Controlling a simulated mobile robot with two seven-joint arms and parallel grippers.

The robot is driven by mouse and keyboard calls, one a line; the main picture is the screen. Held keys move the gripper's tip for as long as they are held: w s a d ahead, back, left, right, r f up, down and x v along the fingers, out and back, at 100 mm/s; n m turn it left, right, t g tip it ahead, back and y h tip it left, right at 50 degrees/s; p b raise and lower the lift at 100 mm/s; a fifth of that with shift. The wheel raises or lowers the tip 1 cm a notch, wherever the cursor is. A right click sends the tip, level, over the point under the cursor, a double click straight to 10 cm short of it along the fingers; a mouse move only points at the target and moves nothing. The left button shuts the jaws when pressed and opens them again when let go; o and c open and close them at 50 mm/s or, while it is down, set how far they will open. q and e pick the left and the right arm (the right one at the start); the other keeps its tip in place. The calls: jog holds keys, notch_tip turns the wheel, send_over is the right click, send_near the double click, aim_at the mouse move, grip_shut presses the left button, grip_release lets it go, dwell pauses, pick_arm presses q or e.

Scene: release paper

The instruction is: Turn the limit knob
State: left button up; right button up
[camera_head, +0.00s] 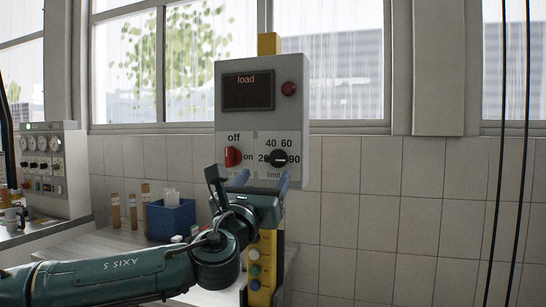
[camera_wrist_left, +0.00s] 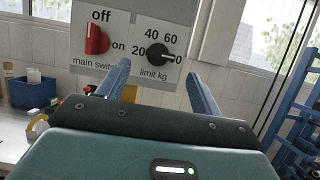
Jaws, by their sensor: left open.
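The limit knob (camera_head: 279,158) is a round black dial with a white pointer mark, on the lower right of a grey control box (camera_head: 262,122). Numbers 20, 40, 60 and 90 ring it, and its mark points right toward 90. In the left wrist view the knob (camera_wrist_left: 160,54) sits beyond and between my fingers. My left gripper (camera_head: 262,180) is open and empty, just below and in front of the knob, apart from it in the wrist view (camera_wrist_left: 160,80). The red main switch (camera_head: 232,156) is left of the knob. My right gripper is not in view.
The box has a dark display (camera_head: 248,91) reading "load" and a red lamp (camera_head: 289,88). A yellow post (camera_head: 262,262) with buttons stands below. Black cables (camera_head: 508,170) hang at right.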

aim_at(274, 161)
pick_arm(q)
jog(key=p+x, duration=0.2)
jog(key=x, duration=0.5)
jog(key=shift+w, duration=0.15)
jog(key=shift+c, duration=0.5)
jog(key=c, duration=0.9)
